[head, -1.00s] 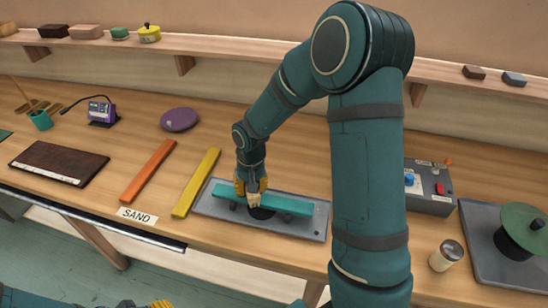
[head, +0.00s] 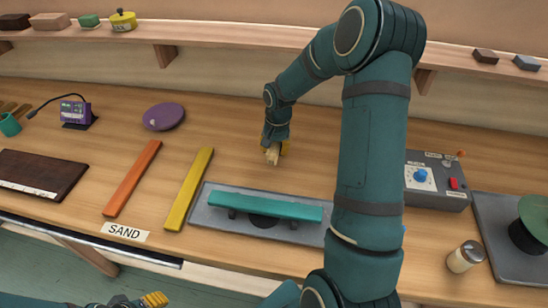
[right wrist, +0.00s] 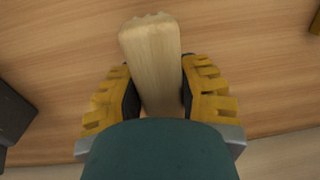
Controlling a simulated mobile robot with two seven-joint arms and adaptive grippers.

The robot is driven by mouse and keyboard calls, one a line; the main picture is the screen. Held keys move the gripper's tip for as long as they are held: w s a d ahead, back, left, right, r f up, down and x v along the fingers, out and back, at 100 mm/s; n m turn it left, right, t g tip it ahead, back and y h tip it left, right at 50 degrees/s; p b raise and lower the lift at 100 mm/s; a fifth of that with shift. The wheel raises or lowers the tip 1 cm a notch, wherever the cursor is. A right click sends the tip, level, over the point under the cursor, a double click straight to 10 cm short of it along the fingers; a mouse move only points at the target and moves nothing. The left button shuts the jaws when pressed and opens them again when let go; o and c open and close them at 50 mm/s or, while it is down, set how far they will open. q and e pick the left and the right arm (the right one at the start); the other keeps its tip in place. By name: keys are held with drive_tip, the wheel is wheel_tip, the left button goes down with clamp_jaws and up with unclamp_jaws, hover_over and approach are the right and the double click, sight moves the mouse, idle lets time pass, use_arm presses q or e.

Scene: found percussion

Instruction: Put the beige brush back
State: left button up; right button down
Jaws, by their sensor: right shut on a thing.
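My right gripper (head: 275,145) is shut on a beige brush (head: 272,156) above the table, behind the teal bar (head: 265,206) on its grey plate (head: 205,222). In the right wrist view, the brush (right wrist: 150,55) is a pale, wood-toned block with a jagged far end. It sits between the two yellow fingers of the gripper (right wrist: 160,95), and its near end is hidden by my gripper's body. My left gripper (head: 155,299) shows only in part at the bottom edge, and its opening is unclear.
A yellow bar (head: 188,190), an orange bar (head: 132,178) and a purple disc (head: 164,117) lie to the left. A teal cup (head: 9,125) stands at the left edge. A control box (head: 437,185) and a jar (head: 466,257) are right of my arm. Bare table surrounds the gripper.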

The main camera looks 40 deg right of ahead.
drive_tip(key=shift+f, duration=2.1)
drive_tip(key=shift+f+b, duration=0.1)
drive_tip(key=shift+b, duration=0.25)
drive_tip(key=c, duration=0.7)
unclamp_jaws()
drive_tip(key=shift+o, duration=0.2)
